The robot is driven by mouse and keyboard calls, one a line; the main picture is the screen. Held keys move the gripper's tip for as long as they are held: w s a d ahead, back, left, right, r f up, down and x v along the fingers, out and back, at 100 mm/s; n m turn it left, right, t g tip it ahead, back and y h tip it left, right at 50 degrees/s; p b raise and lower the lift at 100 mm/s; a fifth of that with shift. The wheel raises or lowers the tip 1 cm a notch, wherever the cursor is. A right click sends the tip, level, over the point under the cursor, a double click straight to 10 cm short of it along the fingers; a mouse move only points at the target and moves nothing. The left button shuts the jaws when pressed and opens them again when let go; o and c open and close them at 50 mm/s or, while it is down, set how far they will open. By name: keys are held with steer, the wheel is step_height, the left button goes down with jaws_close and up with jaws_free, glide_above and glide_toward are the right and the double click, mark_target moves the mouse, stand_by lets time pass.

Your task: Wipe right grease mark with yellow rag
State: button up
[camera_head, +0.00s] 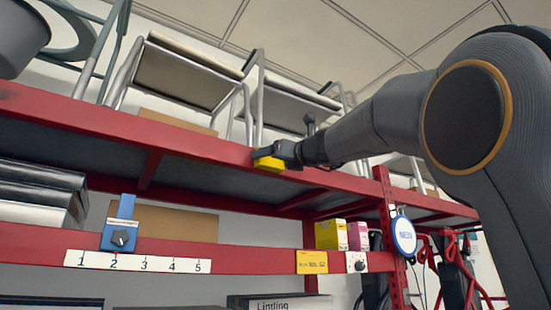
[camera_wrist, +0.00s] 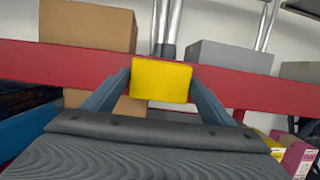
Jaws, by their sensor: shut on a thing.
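My gripper (camera_head: 284,155) is shut on the yellow rag (camera_head: 269,164), a small block-like yellow piece. The rag is at the front face of the upper red shelf beam (camera_head: 200,142), a little right of the picture's middle. In the wrist view the rag (camera_wrist: 161,81) sits between the two fingers of my gripper (camera_wrist: 160,90), in front of the red beam (camera_wrist: 80,60). I cannot tell whether the rag touches the beam. No grease mark can be made out; the rag and gripper cover part of the beam.
Chairs (camera_head: 185,70) with metal legs stand on the upper shelf. A blue knob unit (camera_head: 119,235) and a number strip (camera_head: 135,262) are on the lower beam. Yellow and pink boxes (camera_head: 331,234) stand at its right. A round sign (camera_head: 404,236) hangs on the red post.

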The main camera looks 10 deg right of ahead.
steer(key=shift+d, duration=0.1)
steer(key=d, duration=0.1)
steer(key=w+d, duration=0.1)
steer(key=d, duration=0.1)
steer(key=shift+w+d, duration=0.15)
steer(key=shift+d, duration=0.15)
steer(key=shift+a, duration=0.1)
steer(key=a, duration=0.1)
steer(key=s+a, duration=0.1)
steer(key=a, duration=0.1)
steer(key=shift+a, duration=0.3)
stand_by(0.3)
steer(key=shift+s+d+b, duration=0.1)
steer(key=shift+s+d, duration=0.2)
steer(key=shift+s, duration=0.65)
steer(key=shift+s+d+b, duration=0.1)
steer(key=shift+s+d, duration=0.2)
steer(key=shift+s, duration=0.6)
steer(key=shift+s+d+b, duration=0.1)
steer(key=shift+s+d, duration=0.2)
steer(key=shift+s, duration=0.65)
steer(key=shift+s, duration=0.15)
